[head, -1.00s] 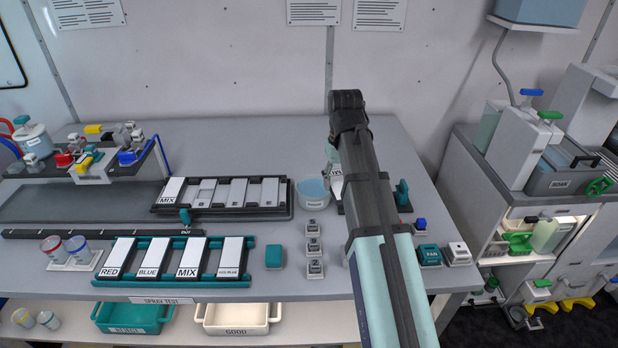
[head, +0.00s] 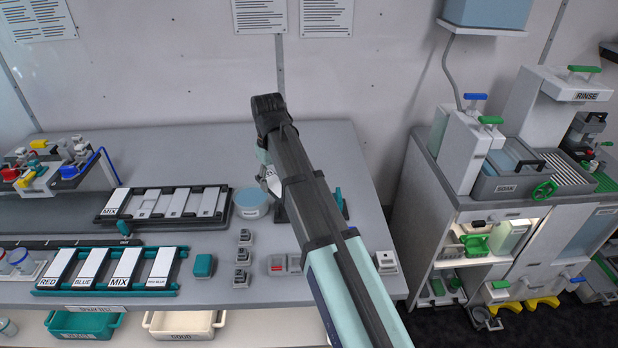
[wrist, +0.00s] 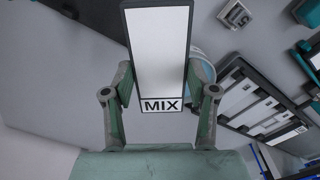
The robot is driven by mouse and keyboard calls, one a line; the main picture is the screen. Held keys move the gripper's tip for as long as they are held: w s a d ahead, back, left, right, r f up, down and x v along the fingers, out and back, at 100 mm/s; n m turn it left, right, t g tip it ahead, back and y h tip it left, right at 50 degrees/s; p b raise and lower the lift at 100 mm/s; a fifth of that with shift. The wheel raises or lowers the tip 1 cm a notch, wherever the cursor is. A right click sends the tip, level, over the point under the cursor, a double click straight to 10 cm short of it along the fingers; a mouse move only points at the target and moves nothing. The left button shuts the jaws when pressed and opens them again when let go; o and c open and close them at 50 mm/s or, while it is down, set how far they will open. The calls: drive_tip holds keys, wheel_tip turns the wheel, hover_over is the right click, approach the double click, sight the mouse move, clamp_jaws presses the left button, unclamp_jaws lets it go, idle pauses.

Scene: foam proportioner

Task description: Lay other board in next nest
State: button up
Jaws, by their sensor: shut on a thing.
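My gripper (wrist: 160,80) is shut on a white board marked MIX (wrist: 158,45), with one finger on each long side. In the head view, my arm hides most of the gripper, and only a corner of the held board (head: 272,182) shows beside the tub. The black rack (head: 226,205) lies on the bench to the left of my gripper. It has a board marked MIX (head: 118,201) in its leftmost nest and several pale panels beside it. I cannot tell which of these are boards. The rack also shows at the right of the wrist view (wrist: 230,122), apart from the held board.
A teal rack (head: 108,292) with several labelled boards stands at the bench front. A blue tub (head: 251,204) sits just right of the black rack. Small grey blocks (head: 243,256) and a teal block (head: 203,265) stand nearby. The bench's right edge borders a gap before the soak cabinet.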

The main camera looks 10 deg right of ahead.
drive_tip(key=w+a+n+p, duration=0.2)
drive_tip(key=a+n, duration=0.6)
drive_tip(key=a, duration=0.5)
drive_tip(key=w+a+f+n+p, duration=0.1)
drive_tip(key=w+a+n, duration=0.4)
drive_tip(key=a+n, duration=0.4)
drive_tip(key=w+a+f+n+p, duration=0.1)
drive_tip(key=w+a+n+p, duration=0.1)
drive_tip(key=a+n, duration=0.7)
drive_tip(key=shift+w+a+f+p, duration=0.1)
drive_tip(key=shift+w+a, duration=0.1)
drive_tip(key=shift+a, duration=1.2)
drive_tip(key=shift+w+a+p, duration=0.15)
drive_tip(key=shift+w+a, duration=0.1)
drive_tip(key=shift+a, duration=1.2)
drive_tip(key=shift+w+a+f+p, duration=0.1)
drive_tip(key=shift+w+a, duration=0.1)
drive_tip(key=shift+a, duration=1.2)
drive_tip(key=n, duration=0.3)
drive_tip(key=shift+w+a+f, duration=0.1)
drive_tip(key=shift+w+a, duration=0.25)
drive_tip(key=shift+f+b, duration=0.9)
drive_tip(key=shift+f, duration=1.25)
drive_tip(key=shift+f, duration=0.15)
drive_tip(key=shift+f, duration=0.4)
drive_tip(key=o, duration=1.2)
